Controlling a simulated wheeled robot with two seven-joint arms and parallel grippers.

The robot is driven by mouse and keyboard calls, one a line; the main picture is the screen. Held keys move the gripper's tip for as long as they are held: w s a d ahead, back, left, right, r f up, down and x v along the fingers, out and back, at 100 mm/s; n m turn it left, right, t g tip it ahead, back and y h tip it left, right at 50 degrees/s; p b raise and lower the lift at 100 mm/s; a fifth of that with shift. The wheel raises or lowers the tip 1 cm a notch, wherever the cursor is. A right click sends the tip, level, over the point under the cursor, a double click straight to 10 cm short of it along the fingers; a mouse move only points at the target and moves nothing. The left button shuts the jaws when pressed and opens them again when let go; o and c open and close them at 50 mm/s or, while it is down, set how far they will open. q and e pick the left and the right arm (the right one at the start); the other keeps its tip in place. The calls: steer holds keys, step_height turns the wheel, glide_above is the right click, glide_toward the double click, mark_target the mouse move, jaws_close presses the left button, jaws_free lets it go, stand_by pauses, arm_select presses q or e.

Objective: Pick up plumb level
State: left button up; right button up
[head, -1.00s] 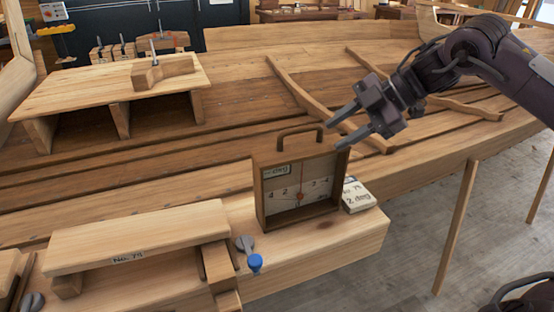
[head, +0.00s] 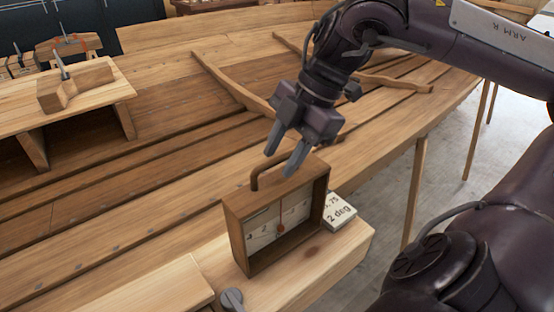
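The plumb level is a wooden box frame (head: 234,232) with a pale scale and a red pointer inside. It stands upright on the wooden plank end at the lower middle of the head view. Its arched handle is on top, partly hidden by my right gripper. My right gripper (head: 280,164) is open, fingers pointing down, at the handle; I cannot tell whether the handle lies between the fingers or behind them. My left gripper is not in view.
A grey knob (head: 231,299) is in front. A raised wooden bench (head: 100,95) with a clamp block (head: 75,88) stands at left. Hull planks spread behind.

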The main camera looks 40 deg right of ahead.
steer(key=shift+w+x, duration=0.25)
steer(key=shift+x, duration=0.85)
steer(key=shift+f, duration=0.1)
steer(key=shift+s, duration=0.1)
jaws_close()
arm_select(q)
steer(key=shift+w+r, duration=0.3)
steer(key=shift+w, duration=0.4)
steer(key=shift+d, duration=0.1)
